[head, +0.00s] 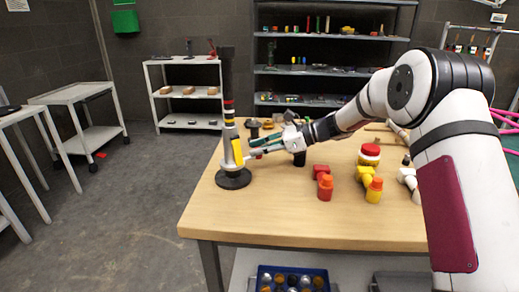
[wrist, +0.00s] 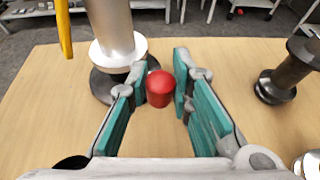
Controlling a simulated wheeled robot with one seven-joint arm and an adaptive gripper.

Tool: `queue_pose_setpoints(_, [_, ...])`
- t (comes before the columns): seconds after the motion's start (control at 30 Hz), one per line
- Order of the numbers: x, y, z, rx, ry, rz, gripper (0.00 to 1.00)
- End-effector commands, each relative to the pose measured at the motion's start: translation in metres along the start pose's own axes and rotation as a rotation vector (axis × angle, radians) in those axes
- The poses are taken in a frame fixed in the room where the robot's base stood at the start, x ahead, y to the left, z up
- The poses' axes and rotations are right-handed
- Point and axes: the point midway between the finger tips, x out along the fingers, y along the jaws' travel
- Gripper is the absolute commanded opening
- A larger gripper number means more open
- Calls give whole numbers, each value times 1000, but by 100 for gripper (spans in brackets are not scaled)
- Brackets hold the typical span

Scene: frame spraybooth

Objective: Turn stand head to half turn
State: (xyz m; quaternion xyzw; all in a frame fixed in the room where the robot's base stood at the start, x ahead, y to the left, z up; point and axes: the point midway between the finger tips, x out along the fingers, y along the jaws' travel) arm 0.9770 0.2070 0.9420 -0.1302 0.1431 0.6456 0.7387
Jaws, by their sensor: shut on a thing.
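The stand (head: 229,135) is upright near the table's left end, with a round black base (head: 233,181), a silver column, a yellow bar (head: 238,151) and dark, red and yellow bands higher up. My gripper (head: 254,148) reaches the stand from the right. In the wrist view its teal-padded fingers (wrist: 160,80) are shut on a red knob (wrist: 160,90) beside the column. The knob's link to the stand is hidden, and so is the head's turn angle.
Red (head: 324,184) and yellow-red (head: 371,186) fittings and a red-white jar (head: 369,154) stand on the table (head: 290,222) to the right. A dark spool-shaped part (wrist: 287,75) stands right of my gripper. The table's front strip is clear. A blue crate (head: 292,271) sits below.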

Motion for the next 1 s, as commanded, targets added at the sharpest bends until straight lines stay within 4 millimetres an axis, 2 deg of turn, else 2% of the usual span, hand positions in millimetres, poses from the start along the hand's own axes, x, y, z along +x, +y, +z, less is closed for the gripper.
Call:
queue_pose_setpoints(0.03, [5,4,-7,11,7,12,0])
queue_pose_setpoints(0.17, [6,5,-8,12,8,15,0])
queue_pose_setpoints(0.2, [6,5,-8,13,8,16,25])
queue_pose_setpoints(0.27, [6,6,-8,13,9,17,38])
queue_pose_setpoints(0.3, [6,6,-9,12,9,17,41])
queue_pose_setpoints(0.73, [2,4,-10,11,12,10,41])
queue_pose_setpoints(0.87, [-14,2,-9,11,11,7,41])
queue_pose_setpoints(1.0, [-40,2,-7,9,7,6,41])
